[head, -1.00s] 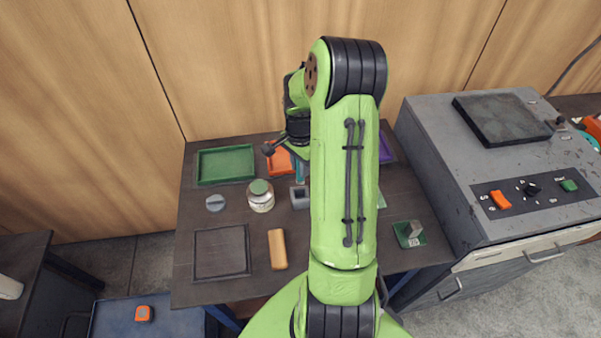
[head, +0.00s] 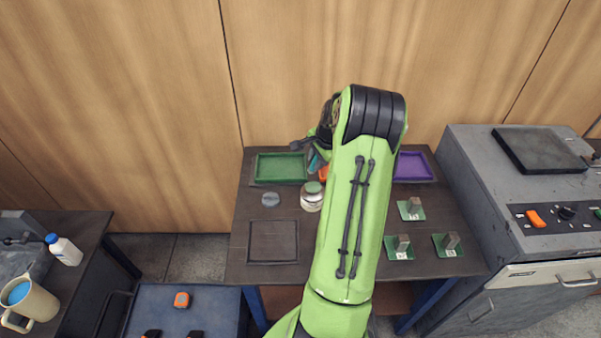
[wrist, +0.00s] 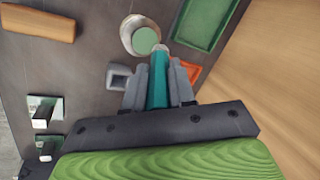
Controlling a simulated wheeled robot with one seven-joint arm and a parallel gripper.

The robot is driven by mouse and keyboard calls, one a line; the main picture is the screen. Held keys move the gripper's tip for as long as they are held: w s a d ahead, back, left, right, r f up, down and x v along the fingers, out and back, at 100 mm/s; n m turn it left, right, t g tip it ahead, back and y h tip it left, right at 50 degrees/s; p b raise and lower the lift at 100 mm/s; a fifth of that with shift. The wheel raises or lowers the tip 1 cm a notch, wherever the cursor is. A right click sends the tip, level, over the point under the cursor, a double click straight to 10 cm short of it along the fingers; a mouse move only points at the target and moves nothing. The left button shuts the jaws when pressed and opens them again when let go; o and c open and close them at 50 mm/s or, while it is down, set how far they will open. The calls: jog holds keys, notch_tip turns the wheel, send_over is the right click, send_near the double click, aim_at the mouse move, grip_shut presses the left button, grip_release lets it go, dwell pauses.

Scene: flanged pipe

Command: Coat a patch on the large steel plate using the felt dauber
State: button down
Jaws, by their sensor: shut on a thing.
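My gripper (wrist: 160,86) is shut on the felt dauber (wrist: 158,78), a teal handle with a small pale tip. In the wrist view the tip overlaps the near edge of an open jar (wrist: 140,36) with greenish contents; I cannot tell whether it touches. In the head view the dauber (head: 313,161) shows partly behind my arm, above and behind the jar (head: 312,200). A dark, square, rimmed panel (head: 273,242) lies on the bench at front left; I cannot tell whether it is the large steel plate.
A round grey disc (head: 271,199) lies left of the jar. Green (head: 281,168) and purple (head: 412,168) trays stand at the back. Several green cards with metal blocks (head: 403,246) sit at the right. A grey machine (head: 500,190) borders the bench. A tan block (wrist: 38,22) shows in the wrist view.

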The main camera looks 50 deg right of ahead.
jog(key=f+b, duration=0.1)
jog(key=f, duration=0.1)
jog(key=f+b, duration=0.1)
jog(key=f, duration=0.1)
jog(key=f+b, duration=0.2)
jog(key=shift+s+d, duration=0.1)
jog(key=shift+d, duration=0.25)
jog(key=shift+d+f, duration=0.15)
jog(key=shift+f, duration=0.05)
jog(key=shift+r, duration=0.1)
jog(key=shift+f+b, duration=0.6)
jog(key=shift+f, duration=0.1)
dwell(1.1)
notch_tip(320, 180, up, 7)
jog(key=p, duration=0.5)
jog(key=shift+r, duration=0.15)
